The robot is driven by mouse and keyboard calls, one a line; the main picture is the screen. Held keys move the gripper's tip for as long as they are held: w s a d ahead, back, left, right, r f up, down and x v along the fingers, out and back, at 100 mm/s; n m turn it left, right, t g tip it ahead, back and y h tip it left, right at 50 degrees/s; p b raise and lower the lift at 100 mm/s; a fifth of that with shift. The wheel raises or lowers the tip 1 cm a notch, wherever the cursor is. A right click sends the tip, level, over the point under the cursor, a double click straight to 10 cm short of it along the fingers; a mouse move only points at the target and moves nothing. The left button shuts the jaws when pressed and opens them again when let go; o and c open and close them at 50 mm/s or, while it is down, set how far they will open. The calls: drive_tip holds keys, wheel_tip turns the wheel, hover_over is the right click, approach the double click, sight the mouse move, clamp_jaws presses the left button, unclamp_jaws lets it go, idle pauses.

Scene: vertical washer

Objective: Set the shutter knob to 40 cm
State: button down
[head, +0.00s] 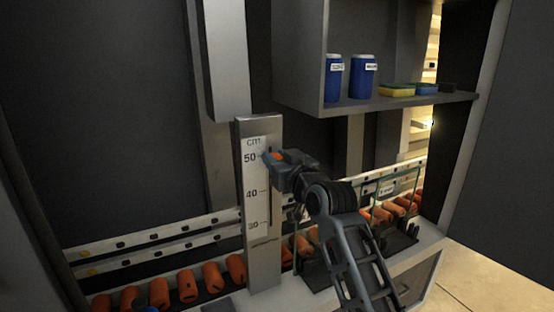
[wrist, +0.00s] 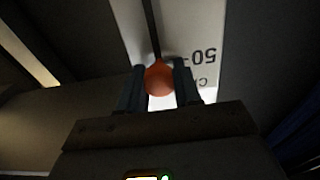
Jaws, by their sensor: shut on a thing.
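The shutter knob is orange and sits between my gripper's fingers; it shows in the wrist view (wrist: 159,79) and as a small orange patch in the head view (head: 278,156). My gripper (head: 276,158) is shut on it, with one dark finger on each side; it also shows in the wrist view (wrist: 160,85). The knob stands at about the 50 mark on the cm scale (head: 256,190), which has marks 50, 40 and 30 from top to bottom. A dark vertical slot (wrist: 151,30) runs from the knob along the scale plate.
A grey shelf (head: 400,104) at upper right holds blue containers (head: 363,76) and a yellow sponge (head: 397,90). A row of orange rollers (head: 211,276) and white rails (head: 160,246) run along the bottom, behind the scale post (head: 264,270).

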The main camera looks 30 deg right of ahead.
sight(270, 188)
wheel_tip(270, 188, down, 10)
drive_tip(key=b, duration=0.6)
drive_tip(key=shift+f, duration=0.1)
drive_tip(key=c, duration=0.8)
unclamp_jaws()
drive_tip(key=shift+s+b, duration=0.3)
drive_tip(key=shift+s, duration=3.6)
